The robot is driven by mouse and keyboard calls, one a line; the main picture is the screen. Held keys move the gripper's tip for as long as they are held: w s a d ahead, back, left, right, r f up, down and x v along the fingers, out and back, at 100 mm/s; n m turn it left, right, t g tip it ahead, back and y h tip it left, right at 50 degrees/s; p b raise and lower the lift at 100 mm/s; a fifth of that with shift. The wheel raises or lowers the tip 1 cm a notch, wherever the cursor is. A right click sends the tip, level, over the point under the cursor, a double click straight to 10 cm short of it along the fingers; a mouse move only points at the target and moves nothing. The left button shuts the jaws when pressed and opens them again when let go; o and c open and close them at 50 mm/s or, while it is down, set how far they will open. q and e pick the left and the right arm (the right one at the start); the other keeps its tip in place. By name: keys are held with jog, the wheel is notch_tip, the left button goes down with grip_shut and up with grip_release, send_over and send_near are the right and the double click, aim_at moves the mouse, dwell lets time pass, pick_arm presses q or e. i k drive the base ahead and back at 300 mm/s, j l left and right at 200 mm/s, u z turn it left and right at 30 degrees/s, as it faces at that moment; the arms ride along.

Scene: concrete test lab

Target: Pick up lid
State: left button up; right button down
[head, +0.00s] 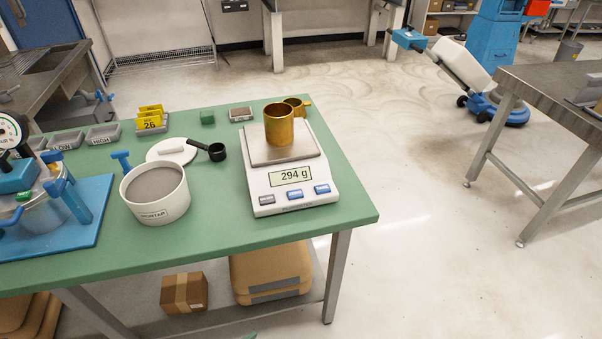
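The lid (161,157) is a flat white disc with a pale bar handle (172,150) on top. It lies on the green table (270,235), just behind a round white tub (156,206) filled with grey powder. The tub stands open and hides part of the lid's near edge. A black scoop (217,152) lies at the lid's right, its handle reaching close to or over the lid's edge.
A scale (290,190) reading 294 g bears a brass cup (279,126). A blue apparatus with a gauge (12,130) stands at the left. Grey trays (67,140), yellow number tags (151,120) and a green block (207,117) sit behind. The table's front right is clear.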

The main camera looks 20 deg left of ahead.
aim_at(176, 149)
jog(key=u, duration=1.55)
